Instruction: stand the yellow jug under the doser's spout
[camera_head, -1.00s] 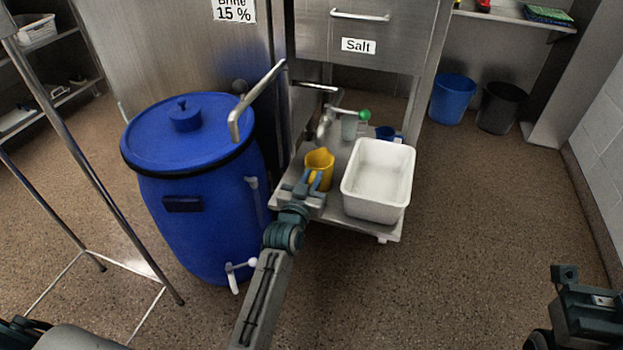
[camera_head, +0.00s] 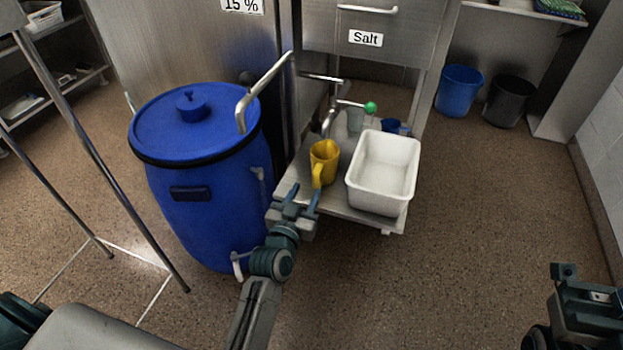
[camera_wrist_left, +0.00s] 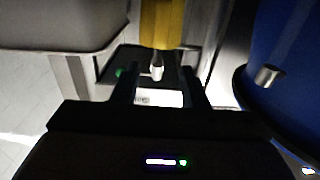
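The yellow jug (camera_head: 324,160) stands upright on the metal shelf of the salt stand, its handle facing my left gripper. The doser's metal spout (camera_head: 328,122), with a green knob (camera_head: 370,108) on its lever, comes down just behind the jug's rim; I cannot tell whether its end is right over the opening. My left gripper (camera_head: 303,194) is open and empty, just in front of the jug and apart from it. In the left wrist view the jug (camera_wrist_left: 165,24) shows ahead, beyond the spread fingers (camera_wrist_left: 158,90). My right gripper (camera_head: 585,292) shows partly at the lower right; its fingers are unclear.
A white tub (camera_head: 384,172) stands close to the jug's right on the shelf (camera_head: 345,207). A small blue cup (camera_head: 391,126) is behind it. A large blue barrel (camera_head: 205,205) stands left, with a bent metal pipe (camera_head: 262,88) above.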

